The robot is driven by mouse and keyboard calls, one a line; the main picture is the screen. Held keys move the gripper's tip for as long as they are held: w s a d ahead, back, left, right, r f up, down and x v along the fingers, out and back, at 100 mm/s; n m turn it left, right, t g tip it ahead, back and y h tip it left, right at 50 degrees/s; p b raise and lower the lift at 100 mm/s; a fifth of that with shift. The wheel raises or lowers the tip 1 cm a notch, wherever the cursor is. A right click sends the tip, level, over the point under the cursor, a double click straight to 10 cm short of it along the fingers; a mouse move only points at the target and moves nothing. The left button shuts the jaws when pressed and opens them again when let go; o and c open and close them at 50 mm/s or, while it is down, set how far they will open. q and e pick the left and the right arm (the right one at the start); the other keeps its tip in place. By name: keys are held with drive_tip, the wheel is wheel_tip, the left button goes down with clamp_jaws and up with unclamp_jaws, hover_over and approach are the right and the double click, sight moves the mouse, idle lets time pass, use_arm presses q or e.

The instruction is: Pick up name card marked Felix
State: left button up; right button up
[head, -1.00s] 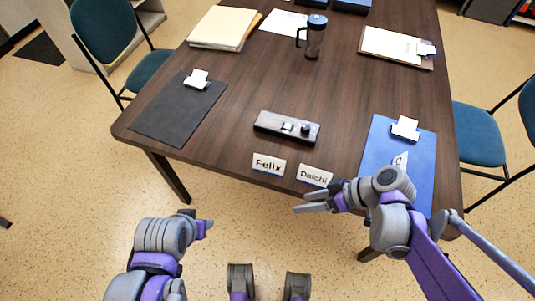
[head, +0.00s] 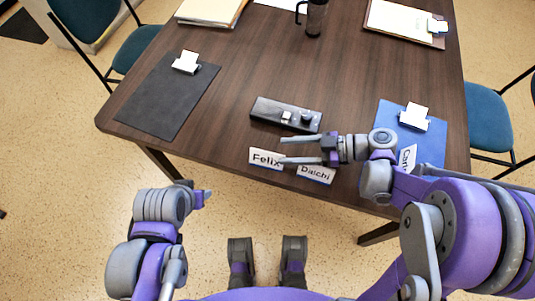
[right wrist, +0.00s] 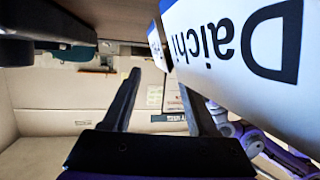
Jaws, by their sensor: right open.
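The white name card marked Felix (head: 265,158) stands near the table's front edge, left of the card marked Daichi (head: 316,174). My right gripper (head: 284,150) is open and empty. Its fingers point left, and the lower fingertip overlaps the right end of the Felix card in the head view; I cannot tell whether they touch. In the right wrist view the Daichi card (right wrist: 240,45) looms large at upper right, with a smaller blue-edged card, probably Felix, just beyond it. My left gripper (head: 205,197) is off the table at lower left; its jaw opening is unclear.
A grey device with knobs (head: 268,111) lies just behind the cards. A black clipboard (head: 150,105) is left, and a blue clipboard (head: 432,145) with another card on it is right. A dark mug (head: 315,18) stands farther back. Bare tabletop lies left of Felix.

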sight(268, 156)
drive_tip(key=shift+b+x, duration=0.3)
drive_tip(key=shift+x, duration=2.8)
drive_tip(key=shift+r, duration=0.25)
clamp_jaws()
